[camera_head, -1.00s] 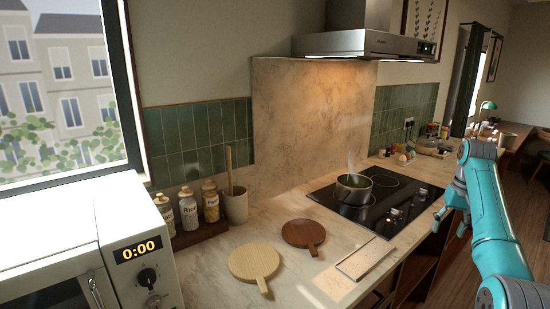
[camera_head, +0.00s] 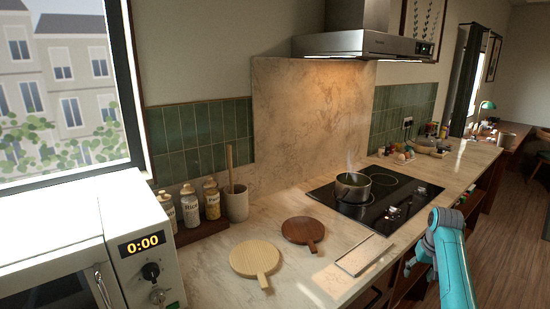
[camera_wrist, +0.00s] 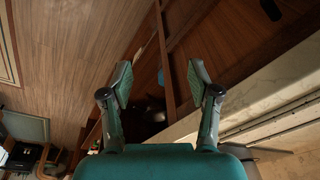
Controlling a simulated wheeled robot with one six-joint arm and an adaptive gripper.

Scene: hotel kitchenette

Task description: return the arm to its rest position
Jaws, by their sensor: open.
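My gripper (camera_wrist: 158,84) shows in the wrist view with its two fingers spread apart and nothing between them. Behind the fingers are the wooden floor (camera_wrist: 75,55), open dark shelving and the pale counter edge (camera_wrist: 240,112). The gripper itself cannot be made out clearly there.
A steaming pot (camera_head: 352,187) stands on the black hob (camera_head: 400,205). Two round boards, pale (camera_head: 255,258) and dark (camera_head: 302,230), lie on the counter (camera_head: 325,270). A microwave (camera_head: 150,250) is at left. Open floor (camera_head: 510,215) lies at right.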

